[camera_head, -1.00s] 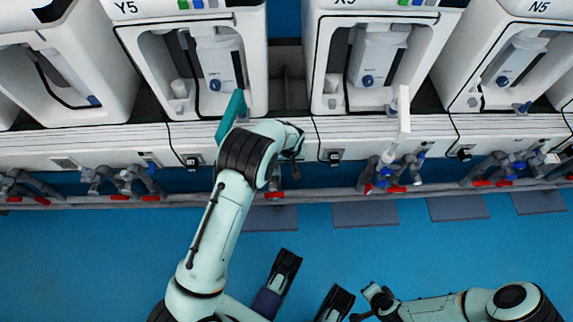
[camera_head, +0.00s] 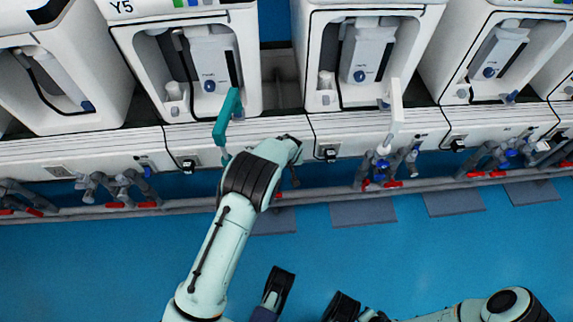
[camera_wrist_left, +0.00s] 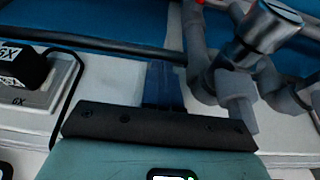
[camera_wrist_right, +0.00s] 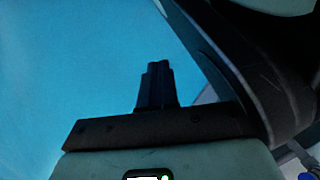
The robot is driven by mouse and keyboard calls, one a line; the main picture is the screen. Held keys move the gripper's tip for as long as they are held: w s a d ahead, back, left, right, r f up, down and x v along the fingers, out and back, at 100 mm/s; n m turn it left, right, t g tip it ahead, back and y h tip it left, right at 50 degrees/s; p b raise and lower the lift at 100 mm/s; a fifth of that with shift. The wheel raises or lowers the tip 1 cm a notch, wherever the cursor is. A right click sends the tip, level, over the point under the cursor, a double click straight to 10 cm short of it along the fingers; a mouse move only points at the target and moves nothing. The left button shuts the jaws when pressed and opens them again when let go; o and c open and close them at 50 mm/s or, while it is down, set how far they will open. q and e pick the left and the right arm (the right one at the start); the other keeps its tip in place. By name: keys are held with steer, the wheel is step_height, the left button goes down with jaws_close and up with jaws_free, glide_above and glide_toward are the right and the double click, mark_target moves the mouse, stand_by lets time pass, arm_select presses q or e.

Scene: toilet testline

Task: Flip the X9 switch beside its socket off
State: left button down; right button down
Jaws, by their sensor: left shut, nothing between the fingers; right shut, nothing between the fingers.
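The X9 plate (camera_wrist_left: 45,85) is at the left of the left wrist view, upside down, with a black plug (camera_wrist_left: 22,65) on it and lettering below. I cannot make out a switch lever. The X9 socket (camera_head: 330,154) is small and dark on the white front panel in the head view. My left gripper (camera_wrist_left: 163,72) is shut and empty, to the right of the plate in its wrist view and apart from it. In the head view my arm largely hides it. My right gripper (camera_wrist_right: 157,72) is shut and empty over the blue floor.
Pipes and valves with red handles (camera_head: 380,180) run below the panel; grey fittings (camera_wrist_left: 235,85) are close right of my left gripper in its wrist view. Another socket (camera_head: 188,164) is under the Y5 bay (camera_head: 252,60). The blue floor (camera_head: 400,260) is open in front.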

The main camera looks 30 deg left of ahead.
arm_select(q)
steer(key=shift+w+a+r+b, duration=0.2)
steer(key=shift+w+a+b, duration=0.1)
steer(key=shift+w, duration=0.15)
arm_select(e)
steer(key=shift+f, duration=0.4)
